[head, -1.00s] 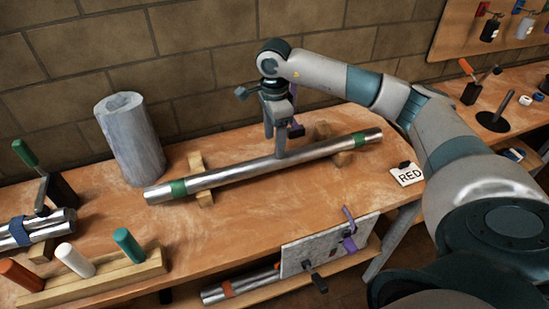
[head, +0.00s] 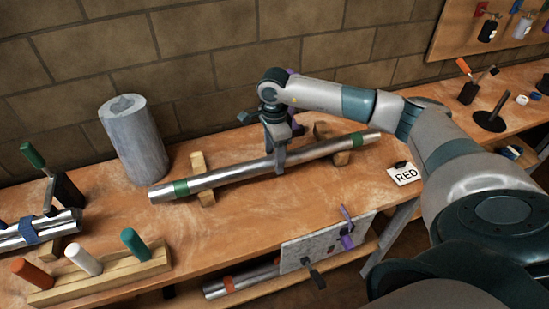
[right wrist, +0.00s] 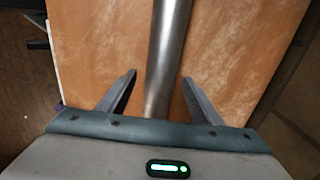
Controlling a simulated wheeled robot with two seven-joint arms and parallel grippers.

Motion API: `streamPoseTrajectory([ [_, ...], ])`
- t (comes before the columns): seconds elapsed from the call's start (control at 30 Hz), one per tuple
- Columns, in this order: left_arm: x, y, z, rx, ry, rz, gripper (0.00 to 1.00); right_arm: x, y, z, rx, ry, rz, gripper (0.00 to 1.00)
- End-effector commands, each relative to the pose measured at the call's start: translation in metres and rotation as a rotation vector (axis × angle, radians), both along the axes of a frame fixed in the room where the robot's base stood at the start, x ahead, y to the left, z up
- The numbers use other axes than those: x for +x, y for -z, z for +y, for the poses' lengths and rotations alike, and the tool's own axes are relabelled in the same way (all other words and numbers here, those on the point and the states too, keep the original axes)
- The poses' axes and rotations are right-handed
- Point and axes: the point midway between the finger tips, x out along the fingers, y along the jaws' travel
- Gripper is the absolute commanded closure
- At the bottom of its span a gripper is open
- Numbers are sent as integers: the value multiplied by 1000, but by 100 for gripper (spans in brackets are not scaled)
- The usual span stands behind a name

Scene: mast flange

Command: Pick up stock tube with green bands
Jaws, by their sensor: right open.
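The stock tube with green bands (head: 235,174) is a long shiny metal tube with a green band near each end. It lies across two wooden blocks on the workbench. My right gripper (head: 279,158) points down at the tube's middle from above, open, with one finger in front of the tube's near side. In the right wrist view the tube (right wrist: 168,45) runs between the two spread fingers of the gripper (right wrist: 158,80), with a gap on each side. The far finger is mostly hidden in the head view. My left gripper is not in view.
A grey cylinder (head: 134,140) stands behind the tube's left end. A rack with coloured pegs (head: 105,276) and a blue-banded tube (head: 42,230) are at left. An orange-banded tube (head: 243,281) lies on the lower shelf.

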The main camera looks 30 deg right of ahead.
Motion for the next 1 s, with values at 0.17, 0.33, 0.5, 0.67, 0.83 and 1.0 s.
streamPoseTrajectory([
  [0.17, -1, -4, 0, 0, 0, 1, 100, 0, 9, 0, -1, 1, -1, 41],
  [0.33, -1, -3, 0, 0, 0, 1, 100, 0, 9, 0, 0, 1, -1, 41],
  [0.5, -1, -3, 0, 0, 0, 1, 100, 0, 9, 0, 0, 1, -1, 41],
  [0.67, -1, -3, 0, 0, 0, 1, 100, 0, 8, 0, 0, 1, -1, 60],
  [0.83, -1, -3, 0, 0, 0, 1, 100, 0, 8, 0, 0, 1, -1, 100],
  [1.0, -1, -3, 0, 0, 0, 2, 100, 0, 7, -1, 0, 1, -3, 100],
])
